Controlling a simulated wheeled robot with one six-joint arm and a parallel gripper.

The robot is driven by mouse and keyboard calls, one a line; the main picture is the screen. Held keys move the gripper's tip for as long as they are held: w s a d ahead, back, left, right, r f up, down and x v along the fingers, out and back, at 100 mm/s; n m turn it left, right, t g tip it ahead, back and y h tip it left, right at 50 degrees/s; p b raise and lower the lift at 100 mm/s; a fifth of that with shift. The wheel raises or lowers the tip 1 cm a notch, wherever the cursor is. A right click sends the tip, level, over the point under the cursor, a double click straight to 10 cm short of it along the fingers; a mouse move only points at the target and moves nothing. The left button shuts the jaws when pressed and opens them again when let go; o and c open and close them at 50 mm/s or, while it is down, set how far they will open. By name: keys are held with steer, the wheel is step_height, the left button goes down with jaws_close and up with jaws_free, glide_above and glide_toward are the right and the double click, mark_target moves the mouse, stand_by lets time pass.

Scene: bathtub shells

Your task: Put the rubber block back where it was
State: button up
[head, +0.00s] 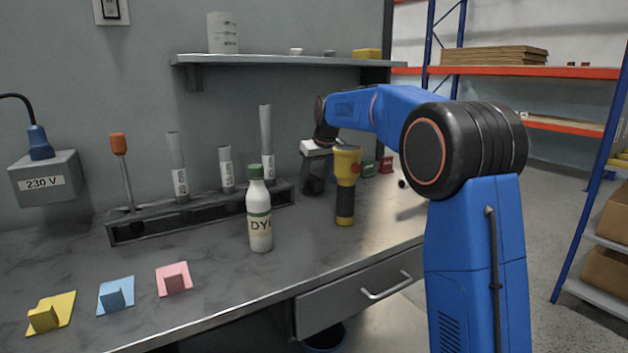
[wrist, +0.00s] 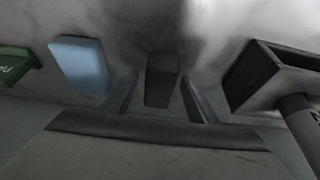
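In the wrist view a dark grey block (wrist: 162,80), which looks like the rubber block, stands between the fingers of my gripper (wrist: 161,95). The fingers are apart, one on each side of it, with a visible gap at least on the left; whether the right finger touches it I cannot tell. In the head view my gripper (head: 314,172) points down at the back of the bench, behind the yellow torch. The block cannot be told from the dark fingers there.
A blue block (wrist: 82,66) and a green block (wrist: 16,64) stand left of the fingers; the dark rack (wrist: 252,76) is close on the right. The torch (head: 345,190) and white bottle (head: 259,215) stand in front. Yellow (head: 43,317), blue (head: 113,298) and pink (head: 175,281) pieces lie front left.

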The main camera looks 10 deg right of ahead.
steer(key=v, duration=1.2)
steer(key=shift+d+r, duration=0.1)
steer(key=shift+r, duration=0.05)
